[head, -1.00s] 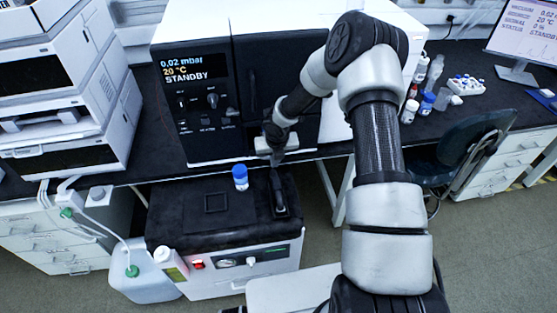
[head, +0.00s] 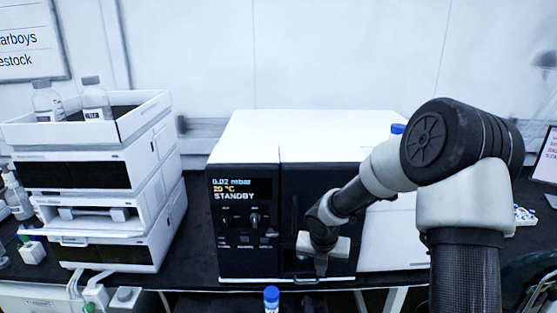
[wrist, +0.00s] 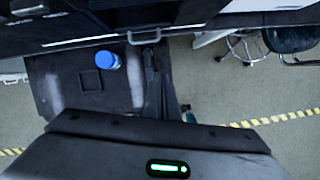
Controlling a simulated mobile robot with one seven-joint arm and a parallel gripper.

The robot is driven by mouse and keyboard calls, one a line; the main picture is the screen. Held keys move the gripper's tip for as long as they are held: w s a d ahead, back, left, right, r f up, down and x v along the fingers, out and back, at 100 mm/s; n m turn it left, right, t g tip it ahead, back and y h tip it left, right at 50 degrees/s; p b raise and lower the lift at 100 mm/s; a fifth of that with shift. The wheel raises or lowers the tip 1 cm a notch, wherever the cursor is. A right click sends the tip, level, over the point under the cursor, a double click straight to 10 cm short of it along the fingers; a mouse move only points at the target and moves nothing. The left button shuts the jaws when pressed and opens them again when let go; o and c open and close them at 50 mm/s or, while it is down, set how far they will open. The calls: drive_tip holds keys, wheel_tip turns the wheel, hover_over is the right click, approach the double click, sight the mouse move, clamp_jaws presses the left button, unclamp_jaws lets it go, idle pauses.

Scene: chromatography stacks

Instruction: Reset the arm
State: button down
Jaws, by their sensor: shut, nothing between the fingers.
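My arm reaches in from the right in the head view. My gripper (head: 321,266) hangs in front of the dark door of the instrument (head: 243,245), which reads 0.02 mbar, 20 °C, STANDBY. The fingers point down, shut and empty. In the wrist view my gripper (wrist: 150,52) extends away over the black top of a lower unit (wrist: 68,84). A blue-capped bottle (wrist: 107,60) stands on that top, left of the fingers and apart from them; its cap also shows at the bottom of the head view (head: 271,293).
A white stacked unit (head: 100,215) with bottles in its top tray stands left. A door handle (wrist: 144,36) lies close to the fingertips in the wrist view. A stool (wrist: 290,40) stands right.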

drive_tip(key=s+d+r+m+h, duration=0.1)
drive_tip(key=s+d+r+m, duration=0.1)
drive_tip(key=s+r+m, duration=0.65)
drive_tip(key=s+d+r+m+h, duration=0.15)
drive_tip(key=s+r+m, duration=0.35)
drive_tip(key=r+m, duration=0.55)
drive_tip(key=s+a+r+m+t+y, duration=0.1)
drive_tip(key=s+r+m, duration=0.3)
drive_tip(key=s+m, duration=0.3)
drive_tip(key=s+a+r+m+t+y, duration=0.1)
drive_tip(key=s+a+r+m+y, duration=0.1)
drive_tip(key=s+r+m, duration=0.2)
drive_tip(key=s+m, duration=0.3)
drive_tip(key=s, duration=0.1)
drive_tip(key=shift+s, duration=0.4)
drive_tip(key=shift+y, duration=0.25)
